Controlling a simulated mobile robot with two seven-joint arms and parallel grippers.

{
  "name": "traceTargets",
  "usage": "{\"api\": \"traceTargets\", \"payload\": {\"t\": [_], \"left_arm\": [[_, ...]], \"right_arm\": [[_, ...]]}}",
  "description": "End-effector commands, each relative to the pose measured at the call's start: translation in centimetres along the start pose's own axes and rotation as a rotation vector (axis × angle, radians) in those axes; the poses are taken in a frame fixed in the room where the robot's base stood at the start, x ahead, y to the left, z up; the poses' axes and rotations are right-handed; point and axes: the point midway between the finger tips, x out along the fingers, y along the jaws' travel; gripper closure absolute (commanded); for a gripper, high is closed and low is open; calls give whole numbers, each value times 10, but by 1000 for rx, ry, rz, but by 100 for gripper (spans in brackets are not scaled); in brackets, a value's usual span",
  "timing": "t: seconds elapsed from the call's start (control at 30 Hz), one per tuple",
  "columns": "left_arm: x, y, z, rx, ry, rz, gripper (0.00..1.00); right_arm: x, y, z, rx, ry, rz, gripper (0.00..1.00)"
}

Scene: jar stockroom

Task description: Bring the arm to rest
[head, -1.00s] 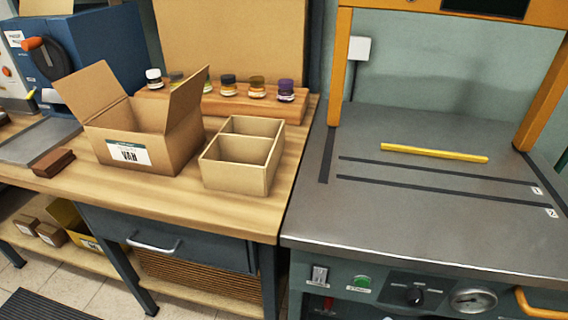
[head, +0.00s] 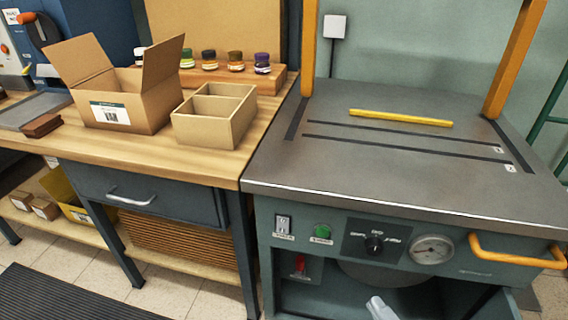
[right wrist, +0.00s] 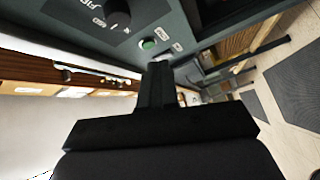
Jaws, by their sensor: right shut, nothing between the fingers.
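My right gripper (right wrist: 158,75) shows in the right wrist view as dark fingers pressed together, with nothing between them. It points toward the green-grey front panel of the machine, near a green button (right wrist: 148,44). My left gripper is in neither view.
The machine's grey top (head: 400,180) carries a yellow bar (head: 400,118). An orange handle (head: 515,255) juts from its front. On the wooden bench left stand an open cardboard box (head: 125,105), a divided tray (head: 212,128) and several jars (head: 235,62).

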Motion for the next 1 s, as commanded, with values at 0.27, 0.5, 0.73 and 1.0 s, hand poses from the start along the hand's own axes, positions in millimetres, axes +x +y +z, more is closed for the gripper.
{"api": "traceTargets", "payload": {"t": [0.27,0.5,0.73,1.0], "left_arm": [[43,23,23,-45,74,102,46],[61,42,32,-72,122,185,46],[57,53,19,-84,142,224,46],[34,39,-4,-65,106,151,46]], "right_arm": [[20,-58,-18,682,-205,-73,100],[16,-89,-56,1202,-314,-190,100],[4,-81,-93,1495,-387,-295,100],[-4,-48,-88,1447,-463,-266,100]]}}
